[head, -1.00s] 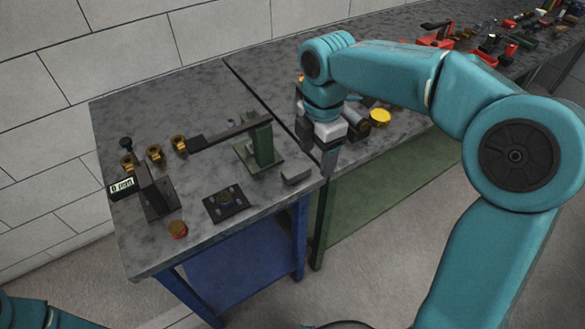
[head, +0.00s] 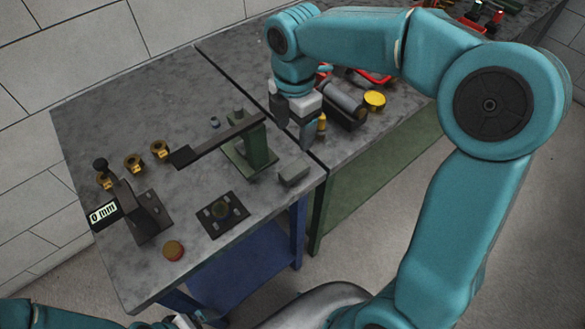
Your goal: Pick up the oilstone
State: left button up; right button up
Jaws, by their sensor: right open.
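A small light-grey block (head: 294,172), which looks like the oilstone, lies on the grey bench top near its right front edge, beside the green stand (head: 255,148). My right gripper (head: 291,117) points down above the bench, behind the block in the picture and apart from it. Its jaws are open, and I see nothing held between them. Of my left arm only teal parts show at the bottom left; a pale piece (head: 183,321) at the bottom edge may be its gripper, mostly cut off.
A long dark bar reaches left from the green stand. A second bench with a dark tray and yellow cap (head: 374,100) adjoins at right.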

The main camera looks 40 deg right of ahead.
send_over(294, 168)
notch_tip(294, 168, down, 8)
jog(key=shift+d+r, duration=0.1)
jog(key=shift+r, duration=0.15)
jog(key=shift+s+f, duration=0.2)
jog(key=shift+f, duration=0.2)
notch_tip(294, 168, down, 4)
jog(key=shift+w+f, duration=0.1)
jog(key=shift+f, duration=0.3)
grip_shut()
